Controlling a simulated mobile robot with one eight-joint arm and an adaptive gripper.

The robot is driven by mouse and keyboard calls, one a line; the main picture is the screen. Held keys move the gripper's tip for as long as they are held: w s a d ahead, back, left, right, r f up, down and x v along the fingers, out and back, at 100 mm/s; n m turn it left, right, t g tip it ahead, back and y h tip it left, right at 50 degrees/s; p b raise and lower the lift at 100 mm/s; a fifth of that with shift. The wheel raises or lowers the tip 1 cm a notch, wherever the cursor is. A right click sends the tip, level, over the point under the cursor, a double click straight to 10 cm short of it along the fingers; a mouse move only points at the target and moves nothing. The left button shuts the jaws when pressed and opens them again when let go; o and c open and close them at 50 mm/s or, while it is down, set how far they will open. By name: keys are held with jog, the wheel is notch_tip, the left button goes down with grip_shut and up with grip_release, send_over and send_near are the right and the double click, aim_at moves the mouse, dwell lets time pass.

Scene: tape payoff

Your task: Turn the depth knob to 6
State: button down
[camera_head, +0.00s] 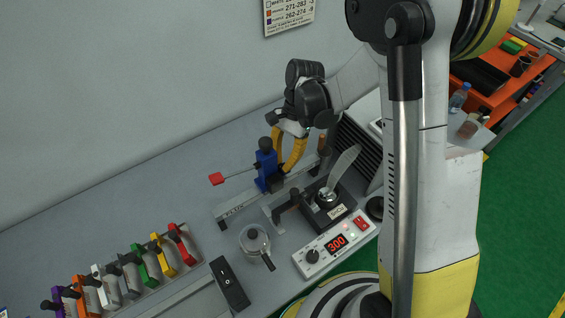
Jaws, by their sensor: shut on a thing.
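A blue block (264,172) stands upright on a grey rail, with a black round knob (265,144) on top and a thin rod to a red tip (216,179) at the left. My gripper (280,168) reaches down at the block's right side, its yellow fingers closed in there. It is shut on what seems to be the depth knob, a dark part at the block's lower right; the fingers and block mostly hide the contact. I cannot read any scale or number for the depth setting.
A white control box (338,243) with a red "300" display and a black knob (312,256) stands in front. A dark holder (328,212) with a metal piece is right of the block.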

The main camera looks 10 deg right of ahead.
jog(key=c, duration=1.4)
grip_release()
jog(key=v, duration=1.2)
jog(key=shift+a, duration=0.1)
